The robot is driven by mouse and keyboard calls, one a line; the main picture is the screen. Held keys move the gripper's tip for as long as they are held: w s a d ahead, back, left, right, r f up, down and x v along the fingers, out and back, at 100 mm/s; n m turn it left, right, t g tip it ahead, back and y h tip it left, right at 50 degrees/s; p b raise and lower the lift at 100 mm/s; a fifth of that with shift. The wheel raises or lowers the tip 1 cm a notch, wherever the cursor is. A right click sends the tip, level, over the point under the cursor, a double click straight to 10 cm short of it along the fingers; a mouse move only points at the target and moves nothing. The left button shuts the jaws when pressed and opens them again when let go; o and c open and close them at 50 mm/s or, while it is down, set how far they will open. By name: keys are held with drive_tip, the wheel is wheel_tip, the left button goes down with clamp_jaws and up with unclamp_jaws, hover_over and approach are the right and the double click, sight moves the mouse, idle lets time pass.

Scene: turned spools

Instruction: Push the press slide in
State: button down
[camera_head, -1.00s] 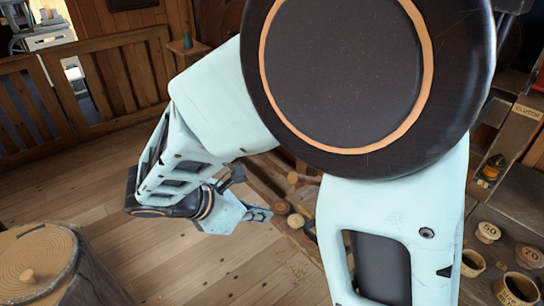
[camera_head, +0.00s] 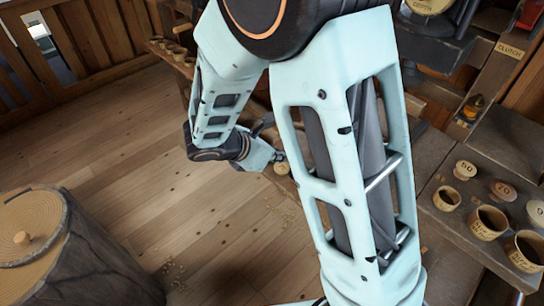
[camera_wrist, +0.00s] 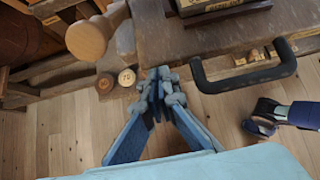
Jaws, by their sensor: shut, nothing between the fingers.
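My gripper (camera_wrist: 160,88) is shut and empty in the wrist view, its fingertips together in front of the edge of a worn wooden bench (camera_wrist: 160,40). In the head view my gripper (camera_head: 278,157) is small and low beyond my arm. No part is clearly labelled as the press slide, and I cannot tell which one it is. A black U-shaped handle (camera_wrist: 285,58) sticks out from the bench to the right of my fingertips, apart from them. A dark block with a pale label (camera_wrist: 222,8) sits on the bench above. A round wooden knob (camera_wrist: 87,40) is to the left.
Round wooden ends (camera_wrist: 127,77) show left of my fingertips. In the head view a bench at right carries numbered cups (camera_head: 487,222) and a clutch label (camera_head: 509,50). A stump-like block (camera_head: 75,250) stands at lower left. The plank floor (camera_head: 130,160) between is open.

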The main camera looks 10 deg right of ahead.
drive_tip(key=shift+w+d, duration=0.1)
idle(0.3)
drive_tip(key=w+d, duration=0.4)
drive_tip(key=d, duration=0.2)
drive_tip(key=w+d, duration=0.4)
drive_tip(key=d, duration=0.1)
drive_tip(key=w+d, duration=0.4)
drive_tip(key=d, duration=0.2)
drive_tip(key=shift+w+d+b, duration=0.25)
drive_tip(key=shift+d+b, duration=0.05)
drive_tip(key=shift+b, duration=0.05)
drive_tip(key=shift+w+d, duration=0.3)
drive_tip(key=shift+d, duration=0.05)
drive_tip(key=shift+r, duration=0.1)
drive_tip(key=shift+a, duration=0.1)
